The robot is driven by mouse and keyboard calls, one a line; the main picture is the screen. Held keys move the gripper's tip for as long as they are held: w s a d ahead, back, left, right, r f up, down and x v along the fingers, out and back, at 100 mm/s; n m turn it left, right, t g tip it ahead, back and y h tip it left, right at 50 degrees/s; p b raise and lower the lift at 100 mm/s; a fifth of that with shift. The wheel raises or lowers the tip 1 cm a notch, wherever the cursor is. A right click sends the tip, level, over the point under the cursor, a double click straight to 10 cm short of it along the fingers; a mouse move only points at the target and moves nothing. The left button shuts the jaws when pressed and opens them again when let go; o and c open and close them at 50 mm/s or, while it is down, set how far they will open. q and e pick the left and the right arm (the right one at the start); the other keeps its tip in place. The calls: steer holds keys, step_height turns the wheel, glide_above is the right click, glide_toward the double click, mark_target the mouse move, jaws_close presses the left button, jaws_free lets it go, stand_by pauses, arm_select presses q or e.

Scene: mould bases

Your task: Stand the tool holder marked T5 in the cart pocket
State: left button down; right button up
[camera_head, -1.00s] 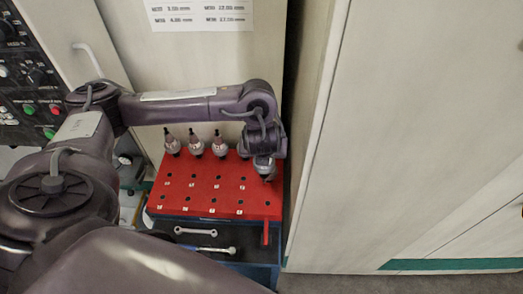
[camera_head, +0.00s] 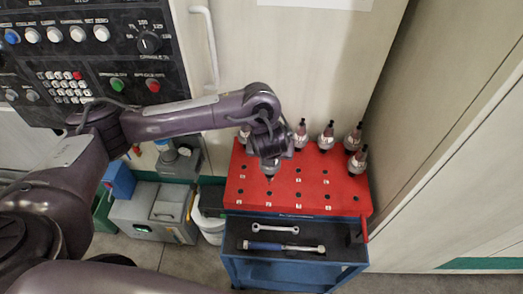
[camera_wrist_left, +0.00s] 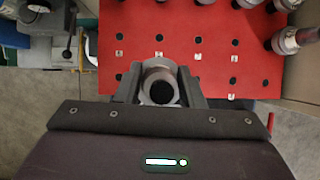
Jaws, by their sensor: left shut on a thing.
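My left gripper (camera_head: 270,160) is over the left part of the red cart top (camera_head: 330,195). It is shut on a grey metal tool holder (camera_head: 269,173), which hangs with its narrow end down. In the left wrist view, the holder (camera_wrist_left: 159,82) shows as a ring with a dark centre between the fingers. Whether its lower end is inside or above a pocket, I cannot tell. No T5 mark is legible. Dark round pockets with small white labels run in rows across the cart top, such as an empty pocket (camera_wrist_left: 158,37). My right gripper is not in view.
Several other tool holders stand along the back and right of the cart top, including one at the right (camera_head: 357,160). A wrench (camera_head: 275,228) and a blue-handled tool (camera_head: 283,246) lie in the tray below. A grey toolbox (camera_head: 155,212) stands left; a pale wall is behind.

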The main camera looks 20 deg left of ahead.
arm_select(q)
steer(key=shift+w+d+f+b, duration=0.2)
steer(key=shift+d+f+b, duration=0.1)
steer(key=shift+f+b, duration=1)
step_height(320, 180, down, 2)
steer(key=shift+a+f+b, duration=0.1)
steer(key=shift+f+b, duration=0.1)
steer(key=shift+b, duration=0.8)
steer(key=shift+s, duration=0.1)
steer(key=shift+f, duration=0.2)
